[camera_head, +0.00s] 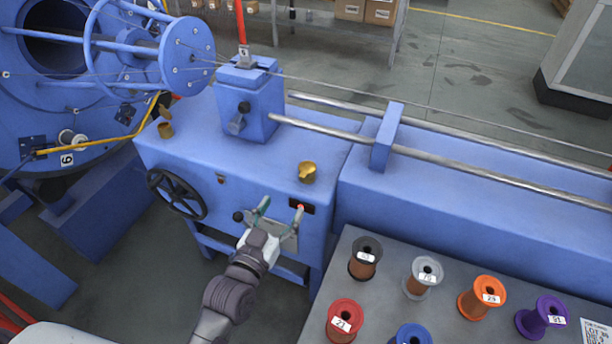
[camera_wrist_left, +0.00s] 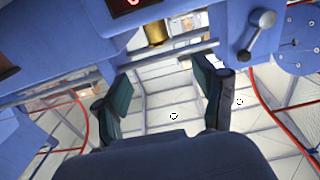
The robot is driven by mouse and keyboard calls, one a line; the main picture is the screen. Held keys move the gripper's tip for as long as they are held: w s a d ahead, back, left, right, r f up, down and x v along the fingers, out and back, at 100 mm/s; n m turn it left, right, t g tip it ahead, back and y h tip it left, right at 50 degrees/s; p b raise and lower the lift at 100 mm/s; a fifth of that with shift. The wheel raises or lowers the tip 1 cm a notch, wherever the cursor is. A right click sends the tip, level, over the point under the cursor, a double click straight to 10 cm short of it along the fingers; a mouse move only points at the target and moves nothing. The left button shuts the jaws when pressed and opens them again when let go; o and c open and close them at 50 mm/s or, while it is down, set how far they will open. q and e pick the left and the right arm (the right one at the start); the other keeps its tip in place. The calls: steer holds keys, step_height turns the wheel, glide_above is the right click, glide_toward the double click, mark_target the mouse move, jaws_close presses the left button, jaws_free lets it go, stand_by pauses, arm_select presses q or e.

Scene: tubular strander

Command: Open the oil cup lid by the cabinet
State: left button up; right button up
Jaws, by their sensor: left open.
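A brass oil cup (camera_head: 307,175) stands on the top of the blue machine cabinet (camera_head: 240,165), near its front edge. Its lid is too small to judge as open or shut. Brass also shows at the top of the left wrist view as a small cylinder (camera_wrist_left: 155,33). My left gripper (camera_head: 281,209) is open and empty, in front of the cabinet's front face, below and left of the cup and apart from it. Its two dark green fingers also show in the left wrist view (camera_wrist_left: 162,92). My right gripper is not in view.
A black handwheel (camera_head: 177,194) and a small red-lit display (camera_head: 301,207) are on the front. A grey table (camera_head: 390,300) with several spools stands at the right. Metal rods (camera_head: 330,132) run behind the cup.

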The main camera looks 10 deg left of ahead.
mark_target(303, 175)
arm_select(q)
steer(key=w, duration=0.3)
steer(key=w+d, duration=0.1)
steer(key=w, duration=0.2)
steer(key=w+d, duration=0.1)
steer(key=w, duration=0.3)
steer(key=shift+w+d, duration=0.2)
steer(key=shift+w, duration=0.55)
steer(key=shift+c, duration=0.2)
